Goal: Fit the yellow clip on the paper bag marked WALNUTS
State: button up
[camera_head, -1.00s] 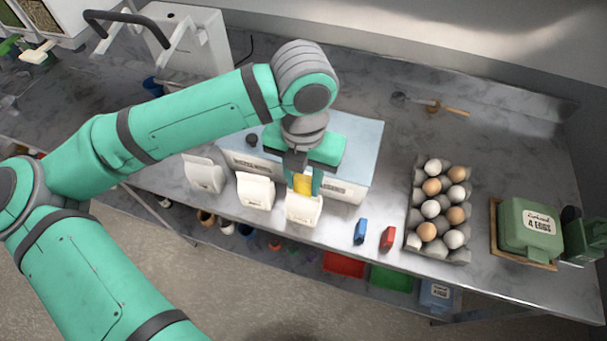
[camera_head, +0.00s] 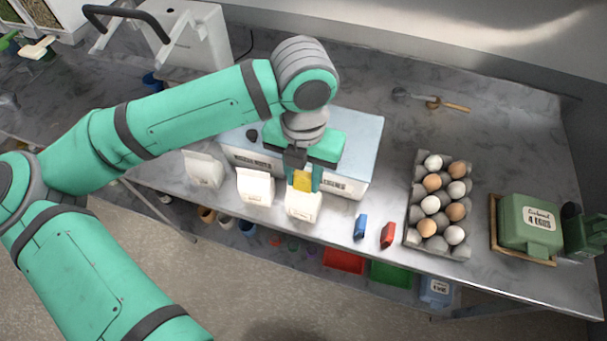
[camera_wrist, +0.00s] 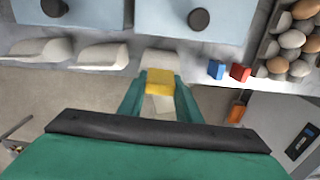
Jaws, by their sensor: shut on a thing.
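The yellow clip (camera_head: 302,182) is between the fingertips of my gripper (camera_head: 303,184), which is shut on it. It also shows in the wrist view (camera_wrist: 160,82) between the two green fingers. Just below the clip stands the rightmost of three white paper bags (camera_head: 303,207), its top partly hidden by the clip and fingers. I cannot tell whether the clip touches the bag's top. The middle bag (camera_head: 256,187) and the left bag (camera_head: 204,169) stand open at left. No bag marking is legible, so I cannot tell which one reads WALNUTS.
Blue clip (camera_head: 360,227) and red clip (camera_head: 387,235) lie right of the bags. Pale blue-topped boxes (camera_head: 364,135) stand close behind the bags. An egg tray (camera_head: 412,232) and a green egg box (camera_head: 530,224) are further right. The counter's front edge runs close before the bags.

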jog(key=shift+f, duration=0.25)
dwell(0.3)
jog(key=o, duration=2.1)
jog(key=shift+r, duration=1.55)
jog(key=shift+r, duration=2.95)
